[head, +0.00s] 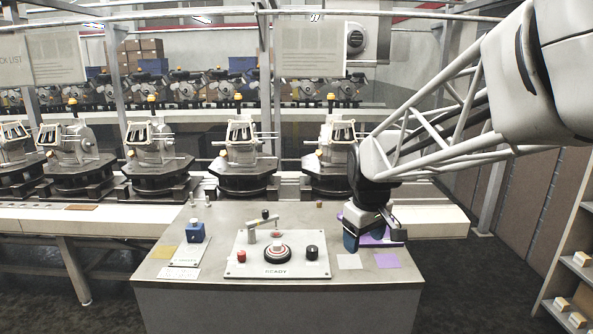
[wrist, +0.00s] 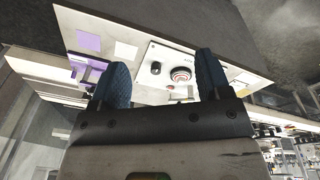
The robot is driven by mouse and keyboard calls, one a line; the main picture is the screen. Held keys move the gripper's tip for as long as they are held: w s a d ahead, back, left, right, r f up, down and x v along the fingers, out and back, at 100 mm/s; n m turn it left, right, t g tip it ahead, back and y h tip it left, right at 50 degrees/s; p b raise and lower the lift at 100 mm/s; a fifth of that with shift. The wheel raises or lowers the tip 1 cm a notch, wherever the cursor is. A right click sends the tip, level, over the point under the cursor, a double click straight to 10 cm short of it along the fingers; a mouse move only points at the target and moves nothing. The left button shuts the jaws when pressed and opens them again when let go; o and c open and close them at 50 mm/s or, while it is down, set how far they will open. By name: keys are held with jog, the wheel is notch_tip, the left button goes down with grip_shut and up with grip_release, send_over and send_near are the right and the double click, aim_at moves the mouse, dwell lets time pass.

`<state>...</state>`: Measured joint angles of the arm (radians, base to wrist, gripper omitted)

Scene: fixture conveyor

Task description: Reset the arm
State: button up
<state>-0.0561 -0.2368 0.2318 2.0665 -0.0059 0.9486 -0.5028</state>
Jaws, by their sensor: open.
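My arm reaches in from the upper right in the head view, and my gripper (head: 362,240) hangs over the right part of the grey console table. In the wrist view the two blue fingers of my gripper (wrist: 160,82) stand wide apart with nothing between them. The white control panel (head: 277,256) lies beyond the fingertips, left of my gripper in the head view. It carries a dark round dial with a light centre (head: 277,254), a red knob (head: 241,256), a black knob (head: 312,252) and a small lever (head: 263,224).
A blue block (head: 195,231) stands on the table's left side. White (head: 349,261) and purple (head: 387,261) squares lie near my gripper. Behind the table runs a conveyor with several machine fixtures (head: 242,145). A shelf (head: 575,270) stands at the far right.

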jog(key=s+d+m, duration=0.1)
jog(key=s+m, duration=0.1)
jog(key=s, duration=0.7)
jog(key=s+d+f+m, duration=0.1)
jog(key=s+m, duration=0.1)
jog(key=s, duration=0.7)
jog(key=s+d+f+m+t, duration=0.1)
jog(key=s+m, duration=0.1)
jog(key=s, duration=0.7)
jog(key=shift+d+f+m, duration=0.25)
jog(key=shift+m, duration=0.05)
